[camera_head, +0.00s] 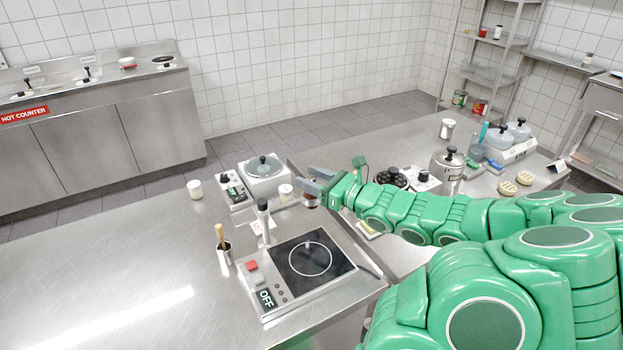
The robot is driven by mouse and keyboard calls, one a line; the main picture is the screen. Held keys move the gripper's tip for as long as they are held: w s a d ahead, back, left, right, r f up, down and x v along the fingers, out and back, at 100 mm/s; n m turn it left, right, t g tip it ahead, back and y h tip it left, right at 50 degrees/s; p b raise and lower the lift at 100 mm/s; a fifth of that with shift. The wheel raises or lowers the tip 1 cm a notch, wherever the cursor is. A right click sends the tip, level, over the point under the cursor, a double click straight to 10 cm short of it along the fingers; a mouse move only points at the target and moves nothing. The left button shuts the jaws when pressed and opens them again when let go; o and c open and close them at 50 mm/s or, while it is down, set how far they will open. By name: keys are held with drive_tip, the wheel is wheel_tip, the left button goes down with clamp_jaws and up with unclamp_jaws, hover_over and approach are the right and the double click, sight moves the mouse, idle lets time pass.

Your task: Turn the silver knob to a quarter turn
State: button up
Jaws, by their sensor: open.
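My gripper (312,186) reaches left over the far side of the near steel counter. Its two grey fingers are apart, with nothing seen between them. A small dark-and-red jar (310,200) is just below the fingers; whether they touch it cannot be told. A control box with a black knob (225,180) stands left of the gripper, beside a white cooker (264,178) with a lidded pot. Another black knob (422,174) sits on a white unit to the right, beyond my arm.
A black cooktop (340,268) with a red button and an OFF label lies in front of the gripper. A dark-topped upright tool (263,208) and a utensil cup (224,252) stand near it. A steel pot (446,168) stands right. The counter's left part is clear.

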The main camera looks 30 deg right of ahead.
drive_tip(key=v, duration=0.7)
drive_tip(key=shift+s+d, duration=0.2)
drive_tip(key=shift+s, duration=0.05)
idle(0.5)
drive_tip(key=shift+w+a+f+n+g+y, duration=0.1)
drive_tip(key=shift+w+a+n+g+y, duration=0.6)
drive_tip(key=shift+w+y, duration=0.35)
drive_tip(key=shift+w+a+f+n+g+y, duration=0.1)
drive_tip(key=shift+w+a+n+g+y, duration=0.4)
drive_tip(key=shift+w+n+g+y, duration=0.6)
drive_tip(key=shift+w+a+f+n+g+y, duration=0.1)
drive_tip(key=shift+w+a+n+g+y, duration=0.45)
drive_tip(key=shift+w, duration=0.8)
